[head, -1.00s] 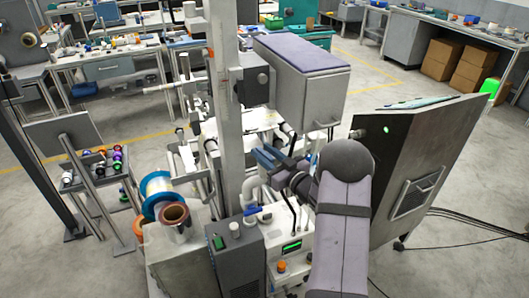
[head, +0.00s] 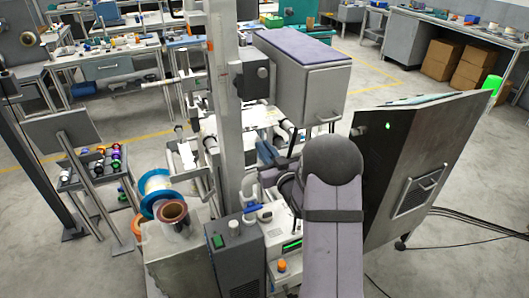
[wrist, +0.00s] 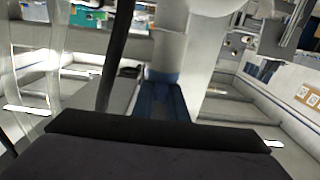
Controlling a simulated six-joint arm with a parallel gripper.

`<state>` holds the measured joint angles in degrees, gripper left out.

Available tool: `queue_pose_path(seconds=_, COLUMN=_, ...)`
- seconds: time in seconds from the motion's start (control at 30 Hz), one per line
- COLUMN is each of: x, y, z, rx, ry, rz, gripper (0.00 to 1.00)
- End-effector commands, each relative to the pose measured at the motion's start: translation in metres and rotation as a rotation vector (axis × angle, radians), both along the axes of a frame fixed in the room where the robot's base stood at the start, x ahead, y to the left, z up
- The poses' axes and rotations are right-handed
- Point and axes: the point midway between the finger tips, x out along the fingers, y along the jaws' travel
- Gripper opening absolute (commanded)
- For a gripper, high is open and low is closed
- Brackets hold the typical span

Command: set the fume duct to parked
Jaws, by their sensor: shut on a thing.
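My gripper (head: 268,165), with blue jaws, is in the middle of the head view, beside the grey upright post and below the grey box with the purple top. In the wrist view its blue jaws (wrist: 163,98) are shut at the pale grey tube of the fume duct (wrist: 192,45), which rises from them to the top edge. My own arm and wrist hide most of the grip in the head view. A white bent pipe (head: 248,187) shows just left of and below the gripper; I cannot tell whether it joins the held tube.
The grey box with the purple top (head: 310,88) hangs close above my wrist. A slanted metal cabinet (head: 405,165) stands right of my arm. A grey post (head: 228,110) stands to the left. Reels (head: 158,185) stand at lower left.

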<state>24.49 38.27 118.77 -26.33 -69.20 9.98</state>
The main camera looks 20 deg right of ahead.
Motion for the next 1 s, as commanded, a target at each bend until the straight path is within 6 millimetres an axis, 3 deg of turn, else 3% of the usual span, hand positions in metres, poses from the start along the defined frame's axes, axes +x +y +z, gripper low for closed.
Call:
queue_pose_path(seconds=0.37, x=0.000, y=-0.001, z=0.001, rx=0.001, ry=-0.002, rz=-0.019, gripper=0.00)
queue_pose_path(seconds=0.4, x=0.000, y=-0.001, z=0.001, rx=0.001, ry=-0.002, rz=-0.019, gripper=0.20)
queue_pose_path(seconds=0.47, x=0.000, y=-0.001, z=0.001, rx=0.001, ry=-0.002, rz=-0.018, gripper=0.31)
queue_pose_path(seconds=0.8, x=-0.002, y=0.000, z=0.000, rx=0.000, ry=0.000, rz=-0.016, gripper=0.31)
queue_pose_path(seconds=1.0, x=-0.016, y=0.000, z=-0.001, rx=0.000, ry=0.000, rz=-0.017, gripper=0.31)
